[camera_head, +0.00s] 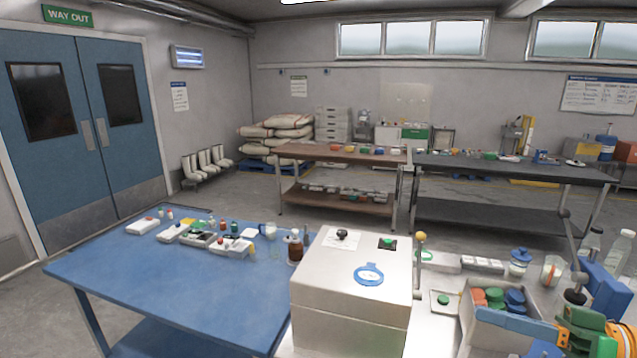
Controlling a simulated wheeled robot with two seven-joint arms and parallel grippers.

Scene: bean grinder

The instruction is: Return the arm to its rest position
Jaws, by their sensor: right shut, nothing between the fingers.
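My right gripper (555,335) is at the bottom right corner, partly cut off by the picture edge. It is shut and I see nothing held in it. It shows close to a bin (478,330) of coloured caps; I cannot tell if they touch. The large pale metal box (350,310) stands in front of me, with a black knob (342,234), a green button (388,243) and a blue ring (369,274) on its top. A lever with a yellow ball (421,237) stands at its right side. My left gripper is not in view.
A blue table (150,270) with small devices and bottles stands at the left. Clear bottles (620,250), a jar (519,262) and a blue item (603,290) crowd the right side. Two workbenches stand behind. Open floor lies between the table and the blue doors (85,120).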

